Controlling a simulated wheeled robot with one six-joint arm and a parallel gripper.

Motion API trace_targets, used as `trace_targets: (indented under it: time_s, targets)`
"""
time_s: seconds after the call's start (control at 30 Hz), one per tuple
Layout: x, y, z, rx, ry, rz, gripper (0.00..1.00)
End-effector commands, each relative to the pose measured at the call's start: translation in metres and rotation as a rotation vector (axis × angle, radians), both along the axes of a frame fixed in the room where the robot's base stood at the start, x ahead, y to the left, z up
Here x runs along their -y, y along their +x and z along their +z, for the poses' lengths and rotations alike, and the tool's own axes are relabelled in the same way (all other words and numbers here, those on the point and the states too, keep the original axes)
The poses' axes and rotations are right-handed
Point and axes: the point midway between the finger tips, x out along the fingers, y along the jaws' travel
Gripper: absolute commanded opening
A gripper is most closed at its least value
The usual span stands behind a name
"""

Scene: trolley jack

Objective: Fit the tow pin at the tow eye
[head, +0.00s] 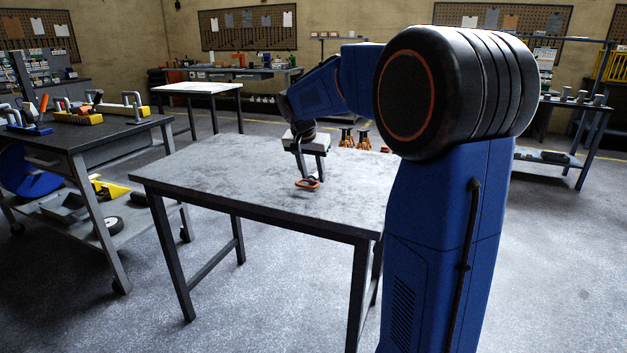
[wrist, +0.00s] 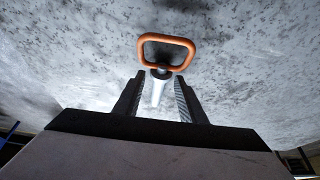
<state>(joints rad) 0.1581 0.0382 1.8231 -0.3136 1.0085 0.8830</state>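The tow pin (head: 307,184) has an orange loop handle and shows low at the table top, just below my gripper (head: 310,175). In the wrist view the pin's handle (wrist: 166,38) is beyond the fingertips, and its pale shaft runs back between the two fingers. My gripper (wrist: 160,82) is open, with a gap on each side of the shaft. I cannot tell whether the pin lies flat or is tilted. I cannot make out the tow eye in either view.
The grey work table (head: 210,170) is otherwise bare. A dark trolley bench (head: 85,140) on the left carries tools with orange and yellow parts. Orange stands (head: 347,138) are on the floor behind the table.

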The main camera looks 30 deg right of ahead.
Motion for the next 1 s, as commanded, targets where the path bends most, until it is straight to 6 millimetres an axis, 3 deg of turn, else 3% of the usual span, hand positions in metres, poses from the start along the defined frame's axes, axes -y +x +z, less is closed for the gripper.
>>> trace_targets:
  time_s: [0.27, 0.4, 0.43, 0.77, 1.0]
  targets:
    - [0.001, 0.001, -0.004, 0.002, 0.000, 0.001, 0.35]
    - [0.001, 0.001, -0.004, 0.002, 0.000, 0.001, 0.01]
    - [0.001, 0.001, -0.004, 0.002, 0.000, 0.001, 0.00]
    - [0.001, 0.001, 0.002, 0.003, 0.000, 0.001, 0.00]
    - [0.001, 0.002, 0.039, 0.005, 0.000, -0.001, 0.00]
